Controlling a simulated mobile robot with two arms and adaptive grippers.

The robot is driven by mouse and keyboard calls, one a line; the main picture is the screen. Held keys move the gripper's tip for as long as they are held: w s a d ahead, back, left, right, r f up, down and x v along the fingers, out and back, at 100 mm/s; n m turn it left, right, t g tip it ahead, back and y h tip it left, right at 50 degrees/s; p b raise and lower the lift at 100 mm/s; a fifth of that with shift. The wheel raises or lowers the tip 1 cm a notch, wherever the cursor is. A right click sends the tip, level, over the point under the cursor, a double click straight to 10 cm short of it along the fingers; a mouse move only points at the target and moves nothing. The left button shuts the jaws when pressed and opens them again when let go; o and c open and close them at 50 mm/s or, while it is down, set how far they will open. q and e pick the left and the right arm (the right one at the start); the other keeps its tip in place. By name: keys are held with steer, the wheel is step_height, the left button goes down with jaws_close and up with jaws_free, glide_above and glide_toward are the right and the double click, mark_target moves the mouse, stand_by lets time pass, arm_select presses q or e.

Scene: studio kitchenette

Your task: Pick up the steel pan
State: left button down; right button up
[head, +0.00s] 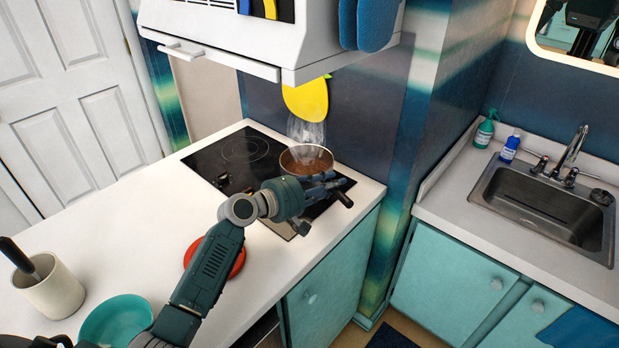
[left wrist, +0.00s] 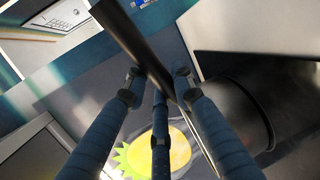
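The steel pan (head: 306,158) sits on the black cooktop at the back of the counter, with faint steam above it. Its dark handle (head: 343,199) points toward the front right. My left gripper (head: 328,187) is at the handle, just in front of the pan and partly covering it. In the left wrist view the handle (left wrist: 128,35) runs between the spread fingertips (left wrist: 160,78). The fingers look open around it, with a gap on the right side. The pan's dark body (left wrist: 240,115) is to the right there.
The black cooktop (head: 215,160) lies under a white hood (head: 245,35). A red plate (head: 238,262), a teal bowl (head: 115,320) and a utensil crock (head: 55,290) stand on the counter, near my left arm. A sink (head: 550,205) is at the right.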

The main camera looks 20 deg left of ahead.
arm_select(q)
steer(key=shift+w+r, duration=0.1)
steer(key=shift+r, duration=0.3)
steer(key=shift+w+f, duration=0.1)
arm_select(e)
steer(key=shift+w+a, duration=0.25)
steer(key=shift+w, duration=0.55)
